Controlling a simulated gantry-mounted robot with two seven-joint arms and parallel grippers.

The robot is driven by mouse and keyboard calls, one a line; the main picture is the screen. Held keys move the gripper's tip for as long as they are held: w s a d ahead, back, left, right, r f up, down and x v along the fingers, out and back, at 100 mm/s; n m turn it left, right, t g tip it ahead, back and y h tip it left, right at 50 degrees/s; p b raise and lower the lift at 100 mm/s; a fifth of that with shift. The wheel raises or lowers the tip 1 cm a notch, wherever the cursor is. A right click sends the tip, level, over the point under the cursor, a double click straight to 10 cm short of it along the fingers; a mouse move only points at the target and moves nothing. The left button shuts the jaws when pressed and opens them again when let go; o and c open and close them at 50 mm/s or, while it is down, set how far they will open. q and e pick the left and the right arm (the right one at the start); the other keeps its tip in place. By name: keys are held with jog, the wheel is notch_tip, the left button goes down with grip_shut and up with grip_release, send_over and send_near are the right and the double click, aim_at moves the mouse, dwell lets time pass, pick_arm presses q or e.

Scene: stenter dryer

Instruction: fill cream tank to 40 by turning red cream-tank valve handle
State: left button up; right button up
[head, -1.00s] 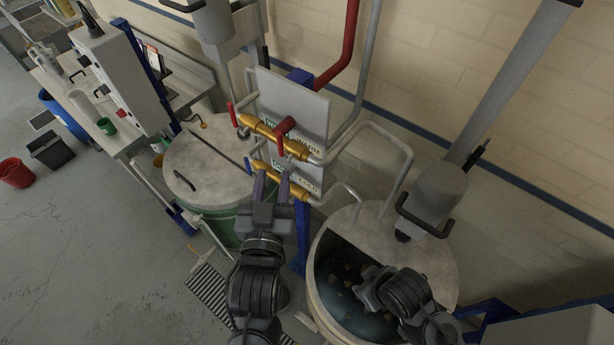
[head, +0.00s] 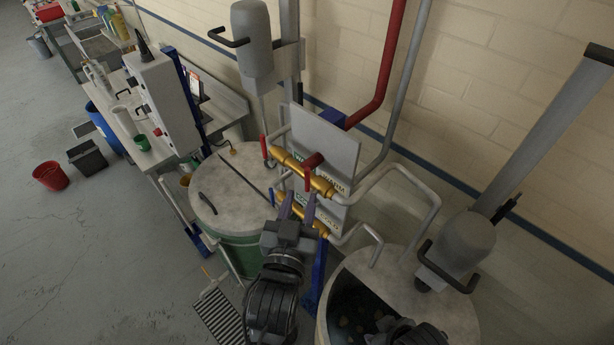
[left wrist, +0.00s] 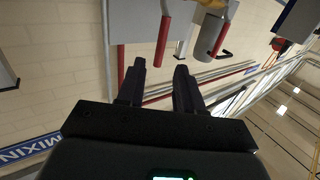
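Two brass valve pipes run in front of a sign panel between the tanks. The upper one (head: 295,170) carries a red handle (head: 313,160) toward its right and another (head: 264,148) at its left. The lower brass pipe (head: 289,213) is partly hidden behind my left gripper (head: 298,198), whose fingers point up at it, apart. The left wrist view also shows the gripper (left wrist: 160,68) open, with nothing clearly between the fingers. The cream tank (head: 438,305) stands at lower right, half lidded, with a dark inside.
A green lidded tank (head: 238,245) stands left of the valves. A mixer head (head: 463,240) and bent grey pipes crowd the cream tank. A red pipe (head: 382,80) rises by the wall. The floor at left is open, with a red bucket (head: 50,176).

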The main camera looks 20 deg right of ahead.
aim_at(307, 179)
pick_arm(q)
jog(key=shift+b+x, duration=0.35)
jog(key=shift+x, duration=3.45)
grip_shut()
jog(key=shift+f, duration=0.1)
